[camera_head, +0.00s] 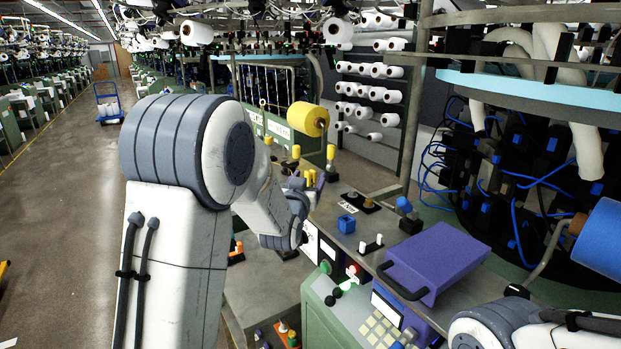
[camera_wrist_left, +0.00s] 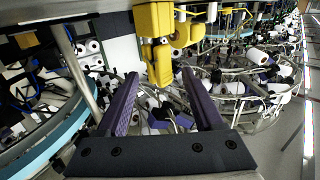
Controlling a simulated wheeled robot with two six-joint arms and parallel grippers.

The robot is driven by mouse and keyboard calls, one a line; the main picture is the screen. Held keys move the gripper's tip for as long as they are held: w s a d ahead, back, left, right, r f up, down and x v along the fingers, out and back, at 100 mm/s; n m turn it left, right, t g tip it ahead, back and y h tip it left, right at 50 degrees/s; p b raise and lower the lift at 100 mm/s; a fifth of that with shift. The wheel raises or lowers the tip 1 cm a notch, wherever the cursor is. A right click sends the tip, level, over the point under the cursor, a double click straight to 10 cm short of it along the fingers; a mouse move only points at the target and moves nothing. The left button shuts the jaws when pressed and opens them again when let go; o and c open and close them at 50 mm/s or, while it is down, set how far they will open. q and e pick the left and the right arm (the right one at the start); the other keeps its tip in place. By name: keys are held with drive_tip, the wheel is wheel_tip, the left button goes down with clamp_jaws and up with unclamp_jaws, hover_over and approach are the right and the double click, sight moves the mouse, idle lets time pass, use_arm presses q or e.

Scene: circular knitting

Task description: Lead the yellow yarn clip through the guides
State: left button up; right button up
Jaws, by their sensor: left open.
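In the head view my left gripper (camera_head: 305,182) is small and partly hidden by my left arm, over the grey work surface. Small yellow pieces (camera_head: 310,177) show close to it. In the left wrist view the purple fingers of my left gripper (camera_wrist_left: 160,92) are spread apart with nothing held between them. A yellow piece (camera_wrist_left: 160,55) is just beyond the fingertips near the top; I cannot tell whether it is the clip or a guide. A yellow yarn cone (camera_head: 308,118) and an upright yellow-topped peg (camera_head: 331,152) are behind the gripper. My right gripper is out of view.
A purple box with a dark handle (camera_head: 440,262) sits on the surface to the right. A blue block (camera_head: 347,223) and white pegs (camera_head: 371,244) are nearer the middle. A blue spool (camera_head: 603,240) and knitting machinery stand at the right. The aisle floor (camera_head: 60,200) is open.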

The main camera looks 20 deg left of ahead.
use_arm(q)
clamp_jaws()
drive_tip(key=shift+r, duration=0.15)
drive_tip(key=shift+r, duration=0.3)
drive_tip(key=s+d+r+b, duration=0.3)
drive_tip(key=s+d+r, duration=0.1)
drive_tip(key=d+r, duration=0.6)
drive_tip(key=shift+s+d, duration=0.35)
drive_tip(key=shift+d, duration=0.05)
